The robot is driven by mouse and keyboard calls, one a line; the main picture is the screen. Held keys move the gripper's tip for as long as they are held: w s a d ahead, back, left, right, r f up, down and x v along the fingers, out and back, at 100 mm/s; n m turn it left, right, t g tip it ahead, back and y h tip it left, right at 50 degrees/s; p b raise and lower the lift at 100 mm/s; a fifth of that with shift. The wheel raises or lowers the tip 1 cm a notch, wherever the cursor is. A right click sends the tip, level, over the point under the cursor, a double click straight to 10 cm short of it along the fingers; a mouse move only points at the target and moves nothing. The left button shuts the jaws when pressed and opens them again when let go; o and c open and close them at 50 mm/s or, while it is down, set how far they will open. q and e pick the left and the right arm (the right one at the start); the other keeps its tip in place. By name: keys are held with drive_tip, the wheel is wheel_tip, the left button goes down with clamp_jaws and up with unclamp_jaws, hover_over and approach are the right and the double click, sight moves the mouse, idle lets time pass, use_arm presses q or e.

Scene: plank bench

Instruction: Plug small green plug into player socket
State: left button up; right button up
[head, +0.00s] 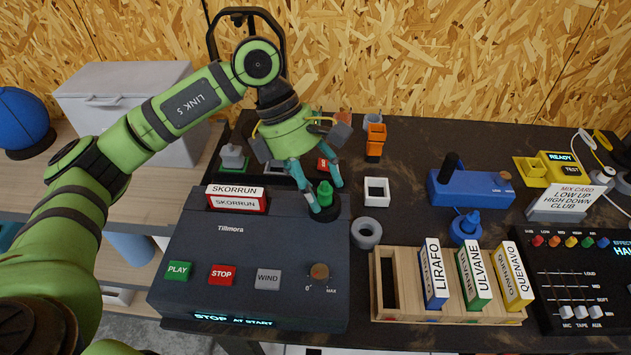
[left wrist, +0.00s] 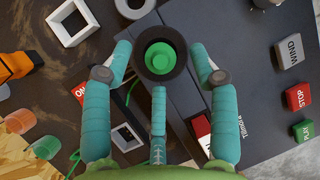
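The small green plug (head: 325,191) stands upright within a black round socket ring (head: 327,214) at the back right corner of the dark player (head: 255,245). My left gripper (head: 328,197) is directly over it with its teal fingers spread around the plug. In the left wrist view the plug (left wrist: 160,58) sits in the middle of the black ring (left wrist: 160,80), and the fingers stand clear of it on both sides. That gripper looks open and empty. How deep the plug sits cannot be told. My right gripper is in neither view.
A SKORRUN cassette (head: 236,198) lies at the player's back left. A grey ring (head: 366,233), a white square frame (head: 376,191) and an orange part (head: 375,142) stand to the right. A wooden rack (head: 386,290) holds labelled cassettes. A blue device (head: 472,190) is farther right.

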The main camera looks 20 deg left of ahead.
use_arm(q)
drive_tip(key=shift+r, duration=0.1)
drive_tip(key=v, duration=1.2)
idle(0.4)
